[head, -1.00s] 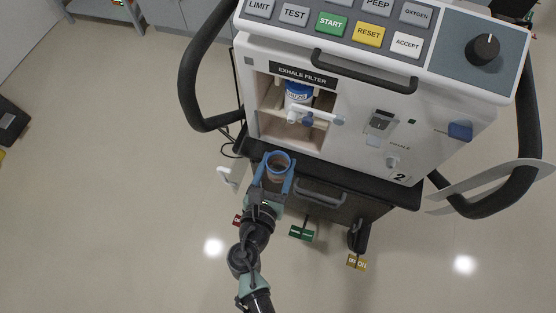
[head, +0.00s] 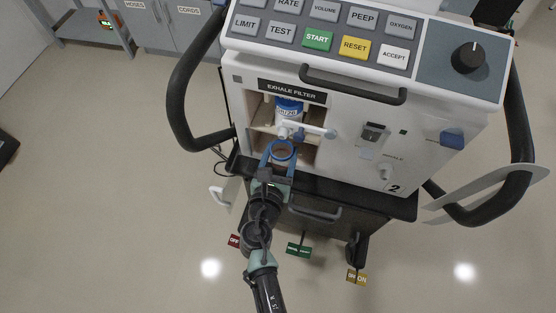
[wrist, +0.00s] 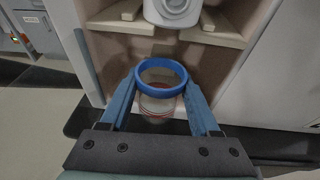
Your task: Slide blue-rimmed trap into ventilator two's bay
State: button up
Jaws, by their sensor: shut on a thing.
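The blue-rimmed trap (head: 283,150) is a clear cup with a blue ring at its top and reddish lines on its side. It also shows in the wrist view (wrist: 160,75). My gripper (head: 279,158) is shut on it, one blue finger on each side, and holds it upright at the mouth of the bay. The open bay (head: 306,153) is under the "EXHALE FILTER" label on the ventilator (head: 350,150) marked 2. Inside, a white-and-blue filter (head: 289,112) hangs above. In the wrist view, rails (wrist: 120,20) flank the filter's round underside (wrist: 172,10).
A white spout (head: 318,132) with a blue part juts from the filter over the bay's front. A black ledge (head: 350,190) runs below the opening. Black handles flank the ventilator.

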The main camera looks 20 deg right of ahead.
aim_at(285, 146)
jog(key=shift+w+d+b, duration=0.2)
jog(key=shift+w+d, duration=0.4)
jog(key=shift+w, duration=0.2)
jog(key=shift+w+d+b, duration=0.15)
jog(key=shift+w+d, duration=0.45)
jog(key=shift+w, duration=0.2)
jog(key=shift+w+d+f+b, duration=0.1)
jog(key=shift+w+f+b, duration=0.1)
jog(key=shift+f+b, duration=0.2)
jog(key=shift+f, duration=0.2)
jog(key=o, duration=1.4)
jog(key=shift+o, duration=0.2)
jog(key=p+v, duration=0.2)
jog(key=v, duration=1.1)
jog(key=shift+p, duration=0.3)
